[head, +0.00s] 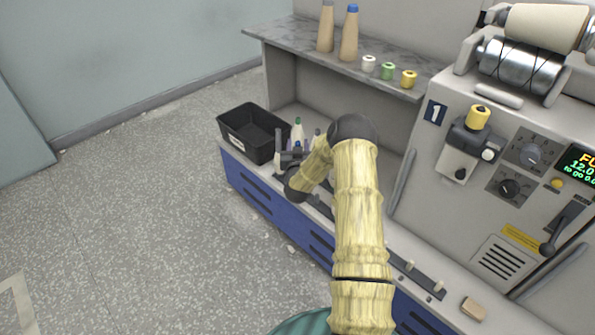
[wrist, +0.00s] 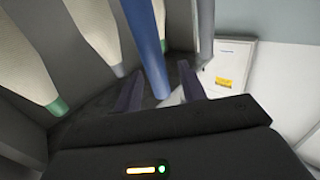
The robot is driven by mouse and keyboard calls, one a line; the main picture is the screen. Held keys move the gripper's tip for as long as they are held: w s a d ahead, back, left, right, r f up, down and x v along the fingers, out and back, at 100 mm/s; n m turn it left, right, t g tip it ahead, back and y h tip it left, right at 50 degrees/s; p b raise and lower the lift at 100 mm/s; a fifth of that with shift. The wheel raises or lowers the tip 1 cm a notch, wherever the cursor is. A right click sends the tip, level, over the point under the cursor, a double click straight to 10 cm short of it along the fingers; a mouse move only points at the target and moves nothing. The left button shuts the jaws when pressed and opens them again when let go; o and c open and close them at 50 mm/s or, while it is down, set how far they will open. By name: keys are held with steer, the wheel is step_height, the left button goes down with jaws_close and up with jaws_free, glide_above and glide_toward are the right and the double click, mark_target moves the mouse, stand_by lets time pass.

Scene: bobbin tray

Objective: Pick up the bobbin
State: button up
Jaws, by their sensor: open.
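Several upright bobbins stand in a group on the low ledge, among them a green-topped pale bobbin (head: 297,131). My gripper (head: 288,158) is at this group, partly hidden by my own arm. In the wrist view, my gripper (wrist: 159,84) is open, with two dark fingers spread apart. A blue bobbin (wrist: 147,45) appears in the space between the fingers. I cannot tell whether either finger touches it. Pale bobbins with green ends (wrist: 57,106) lie to the left of the fingers in that view.
A black bin (head: 250,135) stands on the ledge left of the bobbins. A shelf (head: 300,50) above holds two tall cones and small coloured spools. The machine panel (head: 500,215) is at the right. Open floor (head: 130,220) lies at the left.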

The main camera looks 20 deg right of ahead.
jaws_close()
step_height(320, 180, up, 10)
steer(key=shift+r+p, duration=0.1)
steer(key=shift+p, duration=1.15)
steer(key=shift+f, duration=0.2)
